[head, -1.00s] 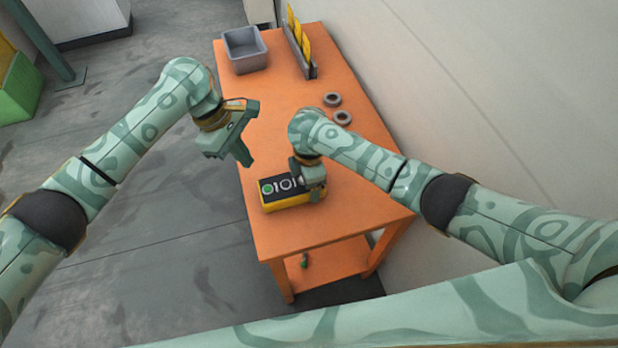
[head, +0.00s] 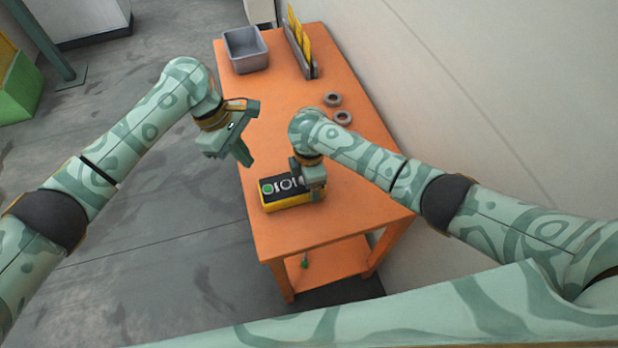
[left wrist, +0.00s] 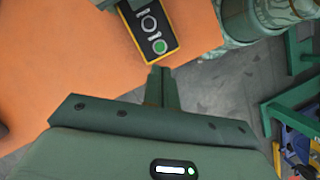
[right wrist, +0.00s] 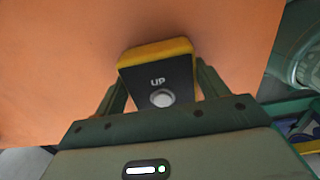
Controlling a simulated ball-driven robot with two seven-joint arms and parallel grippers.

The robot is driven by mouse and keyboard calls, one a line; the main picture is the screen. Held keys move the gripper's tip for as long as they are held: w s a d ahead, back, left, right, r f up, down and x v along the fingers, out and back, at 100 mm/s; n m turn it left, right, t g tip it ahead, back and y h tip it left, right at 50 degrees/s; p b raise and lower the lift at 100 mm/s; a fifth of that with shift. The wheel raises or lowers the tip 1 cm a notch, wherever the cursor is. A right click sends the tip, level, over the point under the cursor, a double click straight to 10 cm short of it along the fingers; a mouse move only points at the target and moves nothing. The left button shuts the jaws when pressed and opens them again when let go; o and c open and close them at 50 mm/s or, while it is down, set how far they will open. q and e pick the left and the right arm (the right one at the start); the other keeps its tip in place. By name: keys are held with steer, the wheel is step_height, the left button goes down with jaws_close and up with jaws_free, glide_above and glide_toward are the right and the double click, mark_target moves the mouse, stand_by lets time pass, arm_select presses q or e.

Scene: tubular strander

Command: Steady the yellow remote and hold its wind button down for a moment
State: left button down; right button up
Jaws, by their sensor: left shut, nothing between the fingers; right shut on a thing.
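The yellow remote (head: 283,207) has a black face and lies on the near part of the orange table. Its face shows a green round button (head: 267,189) at the left end, with pale markings beside it. The right wrist view shows the remote's other end (right wrist: 157,55), with the label UP above a pale round button (right wrist: 162,98). My right gripper (head: 312,193) is shut on that end, one finger on each side, and hides part of it. My left gripper (head: 247,160) is shut and empty, left of the remote and apart from it; its fingers (left wrist: 160,73) point toward the green-button end.
The orange table (head: 330,225) carries a grey bin (head: 246,66) at the far left, a rack with yellow plates (head: 300,40), and two grey rings (head: 332,99) right of centre. A wall (head: 500,90) runs along the right side. Open floor lies left.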

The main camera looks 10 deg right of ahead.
arm_select(q)
steer(key=g, duration=0.1)
glide_above(268, 189)
steer(key=s+a, duration=0.3)
step_height(268, 189, down, 5)
steer(key=s, duration=0.1)
steer(key=s+d+f, duration=0.1)
steer(key=s+f+h, duration=0.1)
steer(key=shift+d, duration=0.3)
steer(key=shift+s+d+f+n+t+h, duration=0.1)
steer(key=shift+s+d+n+t+h, duration=0.5)
steer(key=shift+s+d+n+t, duration=0.15)
steer(key=w+a+r+n+t+h, duration=0.1)
steer(key=w+r+n+t, duration=0.3)
steer(key=w+r+t, duration=0.3)
step_height(268, 189, up, 2)
steer(key=shift+r+t, duration=0.1)
steer(key=shift+t, duration=0.25)
steer(key=shift+w+n, duration=0.1)
steer(key=shift+n, duration=0.15)
steer(key=shift+f, duration=4.5)
steer(key=shift+f, duration=0.1)
